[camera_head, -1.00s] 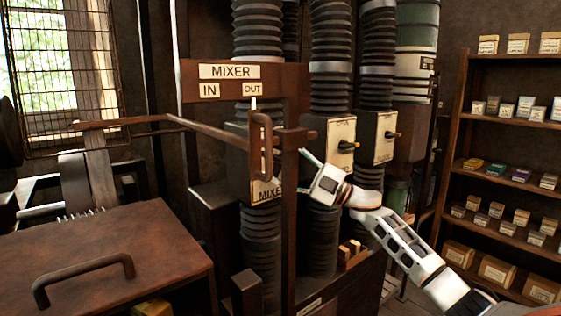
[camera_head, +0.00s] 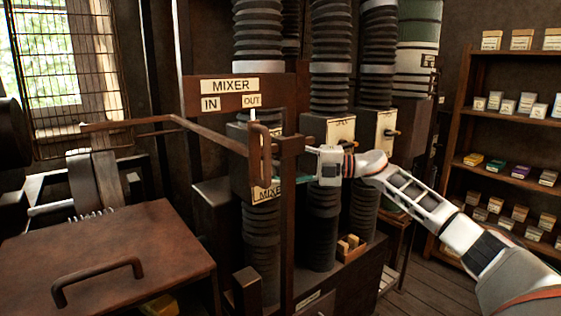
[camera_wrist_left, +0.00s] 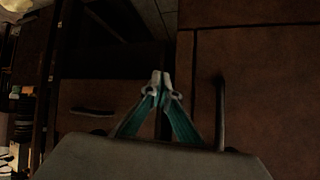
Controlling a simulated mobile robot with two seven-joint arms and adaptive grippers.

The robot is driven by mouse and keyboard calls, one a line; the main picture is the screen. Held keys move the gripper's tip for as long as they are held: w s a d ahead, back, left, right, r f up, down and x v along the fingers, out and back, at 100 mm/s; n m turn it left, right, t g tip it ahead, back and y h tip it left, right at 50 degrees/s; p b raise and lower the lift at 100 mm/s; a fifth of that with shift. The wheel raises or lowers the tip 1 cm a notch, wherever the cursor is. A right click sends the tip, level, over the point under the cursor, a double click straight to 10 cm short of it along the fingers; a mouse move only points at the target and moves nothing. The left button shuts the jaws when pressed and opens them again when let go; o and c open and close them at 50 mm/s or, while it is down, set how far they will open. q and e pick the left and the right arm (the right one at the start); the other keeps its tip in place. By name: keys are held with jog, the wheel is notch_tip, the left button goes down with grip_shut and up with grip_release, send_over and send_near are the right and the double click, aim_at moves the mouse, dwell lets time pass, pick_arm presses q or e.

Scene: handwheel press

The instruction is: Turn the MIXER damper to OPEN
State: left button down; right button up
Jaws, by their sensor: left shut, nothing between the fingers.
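The MIXER damper is a dark box on a ribbed duct, with a pale MIXER label (camera_head: 267,192). It sits behind a rusty post and hanging handle, which hide much of it; its lever and pointer are not clear. My right gripper (camera_head: 309,168), on the white arm from the right, points left beside the post at the damper's right side. Its fingers are partly behind the post, so opening and contact cannot be told. My left gripper (camera_wrist_left: 161,84) shows in the left wrist view, fingertips together and empty, above brown surfaces. The left arm is out of the head view.
A rusty post (camera_head: 286,235) and horizontal bar (camera_head: 205,138) stand before the ducts, under a MIXER IN/OUT sign (camera_head: 229,87). Other damper boxes (camera_head: 341,129) (camera_head: 386,124) are right of it. A brown lidded surface (camera_head: 105,250) fills the lower left; shelves (camera_head: 500,150) stand right.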

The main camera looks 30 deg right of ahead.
dwell(0.4)
jog(key=o, duration=1.1)
jog(key=v, duration=1.2)
